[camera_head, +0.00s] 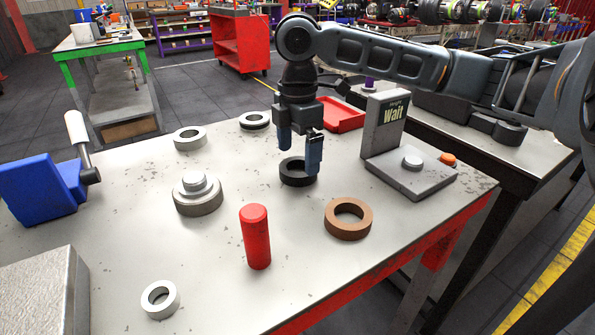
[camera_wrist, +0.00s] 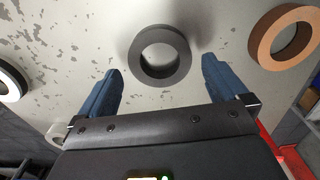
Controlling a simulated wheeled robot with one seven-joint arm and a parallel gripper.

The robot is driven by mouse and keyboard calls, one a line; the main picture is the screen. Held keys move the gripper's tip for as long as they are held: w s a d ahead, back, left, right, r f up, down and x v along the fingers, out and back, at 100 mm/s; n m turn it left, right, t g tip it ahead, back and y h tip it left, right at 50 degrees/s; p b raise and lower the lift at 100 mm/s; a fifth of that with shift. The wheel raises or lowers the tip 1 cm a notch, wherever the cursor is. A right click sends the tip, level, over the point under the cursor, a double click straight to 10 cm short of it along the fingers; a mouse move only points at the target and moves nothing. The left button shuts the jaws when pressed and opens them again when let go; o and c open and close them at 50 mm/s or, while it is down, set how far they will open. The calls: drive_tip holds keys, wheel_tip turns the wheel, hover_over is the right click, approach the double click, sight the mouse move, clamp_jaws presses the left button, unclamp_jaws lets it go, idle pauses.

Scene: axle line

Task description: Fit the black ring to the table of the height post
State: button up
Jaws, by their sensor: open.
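The black ring (camera_head: 297,181) lies flat on the workbench, and it also shows in the wrist view (camera_wrist: 161,76), resting on the scuffed surface. My gripper (camera_head: 300,158) is open above the ring, its two blue fingers pointing down. In the wrist view the fingers (camera_wrist: 160,66) stand apart on either side of the ring, and nothing is between them. The height post (camera_head: 388,128) stands at the right of the bench with a display reading "Wait". Its low grey table (camera_head: 413,184) carries a round pale disc (camera_head: 412,162) and no ring.
A brown ring (camera_head: 348,227) and a red cylinder (camera_head: 256,238) stand near the front edge. A stepped metal hub (camera_head: 197,199), pale rings (camera_head: 189,144), (camera_head: 172,302) and a dark ring with a light top (camera_head: 255,125) lie around. A red tray (camera_head: 345,121) is behind my gripper.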

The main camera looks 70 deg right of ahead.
drive_tip(key=shift+f, duration=1.4)
drive_tip(key=shift+c, duration=0.3)
drive_tip(key=c, duration=1.1)
drive_tip(key=shift+c, duration=0.2)
drive_tip(key=shift+r, duration=0.1)
